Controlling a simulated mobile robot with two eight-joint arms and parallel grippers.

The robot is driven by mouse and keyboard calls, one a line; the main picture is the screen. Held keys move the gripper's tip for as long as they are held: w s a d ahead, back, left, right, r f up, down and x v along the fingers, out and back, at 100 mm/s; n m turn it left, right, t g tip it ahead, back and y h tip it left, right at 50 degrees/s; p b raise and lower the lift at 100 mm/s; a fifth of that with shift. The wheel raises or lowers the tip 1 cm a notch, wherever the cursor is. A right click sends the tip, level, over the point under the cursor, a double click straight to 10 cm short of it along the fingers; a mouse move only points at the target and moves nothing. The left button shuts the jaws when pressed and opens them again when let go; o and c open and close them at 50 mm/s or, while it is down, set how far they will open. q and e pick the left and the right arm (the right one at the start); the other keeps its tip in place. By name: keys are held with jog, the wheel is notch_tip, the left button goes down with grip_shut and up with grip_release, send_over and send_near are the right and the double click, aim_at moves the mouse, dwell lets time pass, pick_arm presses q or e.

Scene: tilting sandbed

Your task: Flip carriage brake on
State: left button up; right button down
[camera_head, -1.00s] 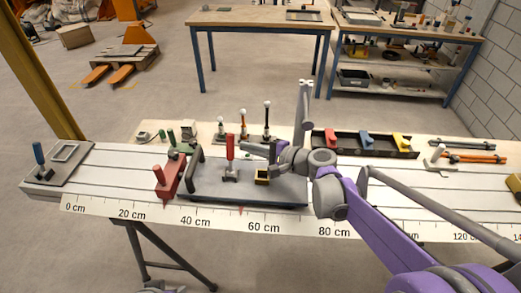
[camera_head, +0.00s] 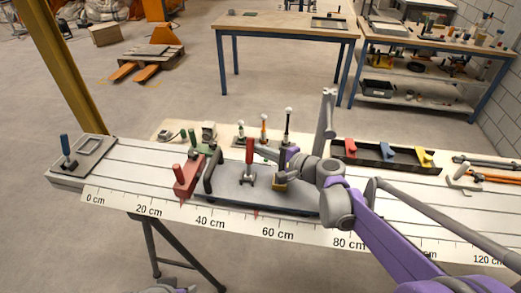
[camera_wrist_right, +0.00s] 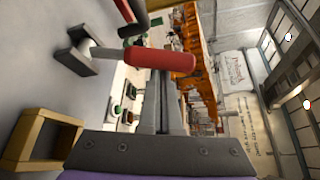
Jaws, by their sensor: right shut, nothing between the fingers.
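The carriage (camera_head: 215,193) is a grey plate on the long slotted rail. A lever with a red handle (camera_head: 249,150) stands nearly upright on it; I take it for the brake. In the right wrist view the red handle (camera_wrist_right: 162,58) crosses just past the fingertips, its metal stem running to a bracket on the plate. My right gripper (camera_head: 262,151) is shut and empty, close to the right side of the handle. Whether it touches the handle, I cannot tell.
A black arched handle (camera_head: 213,170) and a red clamp (camera_head: 186,176) stand left of the lever. Several knobbed posts (camera_head: 288,125) stand behind. A dark tray (camera_head: 372,158) lies at the right. A ruler strip (camera_head: 180,215) runs along the front.

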jog(key=shift+s+a+r+n, duration=0.1)
jog(key=shift+s+n, duration=0.15)
jog(key=shift+n, duration=0.05)
jog(key=shift+s+a+r+n+t+y, duration=0.1)
jog(key=shift+s+r+n+t+y, duration=0.05)
jog(key=shift+s+n+t, duration=0.2)
jog(key=shift+s+a+r+n+t+y, duration=0.1)
jog(key=shift+s+n+t+y, duration=0.05)
jog(key=shift+s+n+t, duration=0.2)
jog(key=shift+s+a+n+t+y, duration=0.2)
jog(key=shift+s+n, duration=0.2)
jog(key=shift+s, duration=0.45)
jog(key=shift+s+a+n+t+y, duration=0.15)
jog(key=shift+s+n, duration=0.25)
jog(key=shift+s, duration=0.45)
jog(key=shift+s+a+n+t+y, duration=0.2)
jog(key=shift+s+n, duration=0.2)
jog(key=shift+s, duration=0.55)
